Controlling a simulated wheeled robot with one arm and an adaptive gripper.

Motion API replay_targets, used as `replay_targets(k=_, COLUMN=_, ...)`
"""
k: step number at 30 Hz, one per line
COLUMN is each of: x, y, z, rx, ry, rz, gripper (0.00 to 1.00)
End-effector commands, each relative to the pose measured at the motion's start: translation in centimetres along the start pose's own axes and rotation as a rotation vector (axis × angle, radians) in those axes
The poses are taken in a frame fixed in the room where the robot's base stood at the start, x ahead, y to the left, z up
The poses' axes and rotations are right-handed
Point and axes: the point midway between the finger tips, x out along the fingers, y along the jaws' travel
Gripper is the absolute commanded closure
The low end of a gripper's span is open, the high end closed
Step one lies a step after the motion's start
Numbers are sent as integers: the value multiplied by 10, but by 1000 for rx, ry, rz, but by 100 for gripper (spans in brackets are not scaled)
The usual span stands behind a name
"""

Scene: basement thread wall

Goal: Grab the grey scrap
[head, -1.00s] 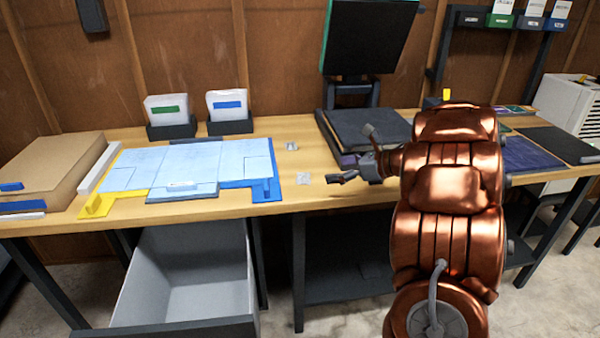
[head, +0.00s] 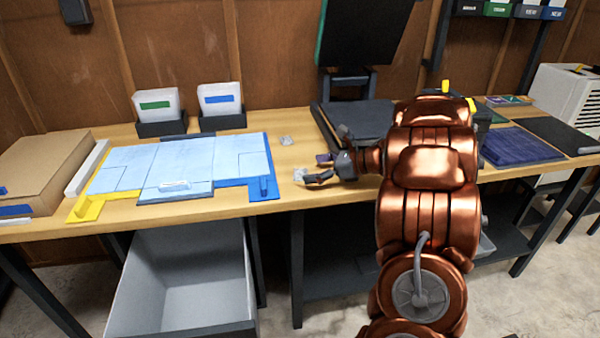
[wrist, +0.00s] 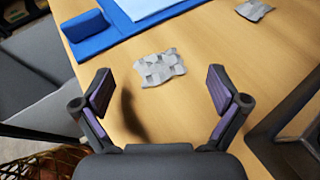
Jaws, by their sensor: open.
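The grey scrap (wrist: 160,68) is a small crumpled, checkered piece lying flat on the wooden table. In the wrist view it lies just beyond and between my open fingertips, not touching them. My gripper (wrist: 157,92) is open and empty. In the head view my gripper (head: 318,176) is low near the table's front edge, and the scrap (head: 299,174) shows at its left, partly covered by a finger. A second small grey scrap (head: 286,141) lies farther back on the table; it also shows at the top right of the wrist view (wrist: 254,10).
A blue corner bracket (head: 262,188) and light blue sheets (head: 205,160) lie to the left. A monitor stand (head: 345,85) and dark pad (head: 362,118) stand behind my gripper. An open grey bin (head: 185,280) is below the table's front edge.

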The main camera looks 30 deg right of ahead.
Motion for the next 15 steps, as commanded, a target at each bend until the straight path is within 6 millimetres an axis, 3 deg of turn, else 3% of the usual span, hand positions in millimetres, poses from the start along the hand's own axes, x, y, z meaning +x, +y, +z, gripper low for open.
replay_targets(k=6, x=26, y=1, z=-1, rx=0, ry=0, rz=5, gripper=3)
replay_targets(k=15, x=33, y=1, z=-1, rx=-2, ry=0, rz=3, gripper=3)
